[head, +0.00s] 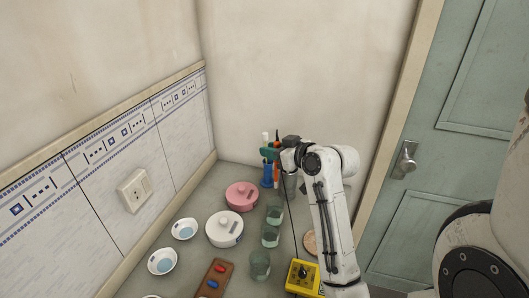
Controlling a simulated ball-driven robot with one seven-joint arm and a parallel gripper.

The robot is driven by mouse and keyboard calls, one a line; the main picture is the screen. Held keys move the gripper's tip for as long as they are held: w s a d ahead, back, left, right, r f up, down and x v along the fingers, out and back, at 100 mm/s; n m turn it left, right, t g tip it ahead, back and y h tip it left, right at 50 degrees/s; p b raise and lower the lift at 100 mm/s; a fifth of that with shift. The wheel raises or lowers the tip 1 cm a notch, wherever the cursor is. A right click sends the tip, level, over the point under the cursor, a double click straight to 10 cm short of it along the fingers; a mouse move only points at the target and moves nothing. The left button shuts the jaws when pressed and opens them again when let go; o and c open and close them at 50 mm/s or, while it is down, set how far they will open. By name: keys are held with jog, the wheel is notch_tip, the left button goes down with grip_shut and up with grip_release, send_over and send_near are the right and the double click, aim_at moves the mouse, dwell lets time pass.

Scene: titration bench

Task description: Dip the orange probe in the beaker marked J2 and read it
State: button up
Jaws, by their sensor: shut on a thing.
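My gripper (284,150) is at the back of the bench, beside a teal and blue holder (267,178) with upright tools. It is shut on what looks like the orange probe (276,172); the jaws are small and partly hidden by my wrist, so the grip is hard to see. A dark cable hangs from there to a yellow meter (303,278) at the front. Three greenish beakers stand in a row: a back one (274,214), a middle one (270,237) and a front one (260,265). I cannot read any mark, so which is J2 is unclear.
A brown tray (214,279) holds a red and a blue piece. A round wooden disc (310,242) lies partly behind my arm. Walls bound the bench.

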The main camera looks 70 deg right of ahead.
notch_tip(320, 180, down, 13)
jog(key=b, duration=1)
dwell(0.3)
dwell(4.7)
